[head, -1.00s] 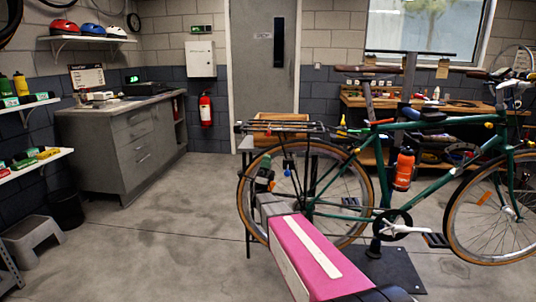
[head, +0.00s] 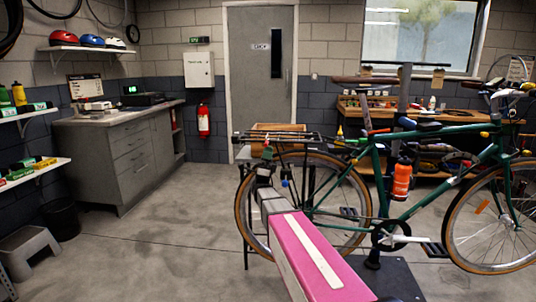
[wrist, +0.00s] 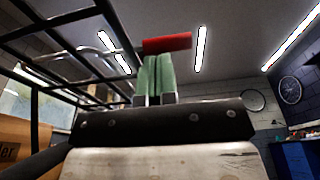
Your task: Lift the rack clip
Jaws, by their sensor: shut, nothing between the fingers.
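The bike's black rear rack (head: 290,135) is in the middle of the head view, over the rear wheel; its bars also fill the upper left of the wrist view (wrist: 65,17). A bent grey metal bar (wrist: 62,54) by the rack looks like the clip, but I cannot be sure. A short red bar (wrist: 167,43) shows at my fingertips; whether it belongs to the clip is unclear. My gripper (head: 267,153) is at the rack's rear end, just below it. Its green fingers point up in the wrist view (wrist: 155,60), shut with nothing between them.
The green bicycle (head: 440,143) stands on a repair stand with a dark base plate (head: 385,277). A wooden box (head: 279,130) is behind the rack. A workbench (head: 435,116) is at the back right.

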